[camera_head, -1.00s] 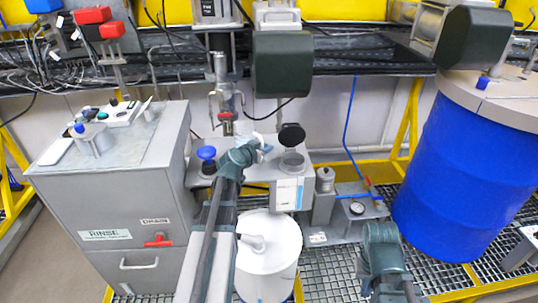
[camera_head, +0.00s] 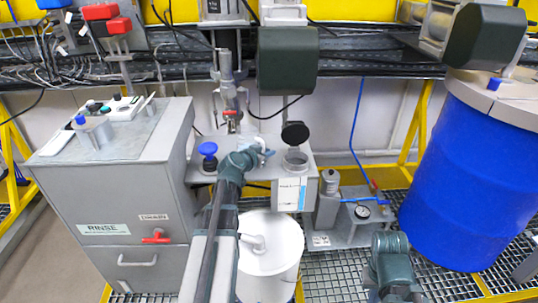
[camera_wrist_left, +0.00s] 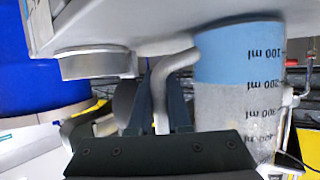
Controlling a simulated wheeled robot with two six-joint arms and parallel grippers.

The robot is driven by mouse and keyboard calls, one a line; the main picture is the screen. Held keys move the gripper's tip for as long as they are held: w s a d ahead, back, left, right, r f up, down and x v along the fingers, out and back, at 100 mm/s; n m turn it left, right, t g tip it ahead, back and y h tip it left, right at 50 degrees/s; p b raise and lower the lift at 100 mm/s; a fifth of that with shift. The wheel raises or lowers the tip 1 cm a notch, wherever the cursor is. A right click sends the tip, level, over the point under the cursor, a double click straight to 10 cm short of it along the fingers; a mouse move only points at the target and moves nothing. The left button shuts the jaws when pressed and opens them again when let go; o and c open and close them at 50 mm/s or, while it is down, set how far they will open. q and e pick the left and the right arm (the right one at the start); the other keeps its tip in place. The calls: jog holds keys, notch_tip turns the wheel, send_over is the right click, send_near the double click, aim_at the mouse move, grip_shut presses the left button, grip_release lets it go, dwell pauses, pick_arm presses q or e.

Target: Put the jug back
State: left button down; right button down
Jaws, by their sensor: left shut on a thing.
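My left gripper (camera_head: 258,156) is shut on the jug's handle, and its two dark fingers show in the left wrist view (camera_wrist_left: 160,100). The jug (camera_wrist_left: 228,110) fills the right of that view, with black millilitre marks, a blue band at its top in the picture and grey below. In the head view only a small pale part of it shows beside the gripper; most is hidden. It is close to a grey surface in the wrist view; I cannot tell whether they touch. My right arm (camera_head: 390,265) shows at the bottom right, but its gripper does not show.
A grey station (camera_head: 291,193) has an open round cup (camera_head: 294,161) with a raised dark lid (camera_head: 295,134), right of my gripper. A blue knob (camera_head: 208,150) is at the left. A white drum (camera_head: 282,243) stands in front, a blue drum (camera_head: 465,170) at the right, a grey cabinet (camera_head: 125,190) at the left.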

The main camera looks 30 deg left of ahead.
pick_arm(q)
jog(key=shift+f, duration=0.2)
jog(key=c, duration=0.9)
grip_release()
jog(key=shift+o, duration=0.2)
jog(key=shift+r, duration=0.1)
jog(key=shift+r, duration=0.2)
jog(key=p+v, duration=0.4)
jog(key=v, duration=0.8)
jog(key=shift+f, duration=0.1)
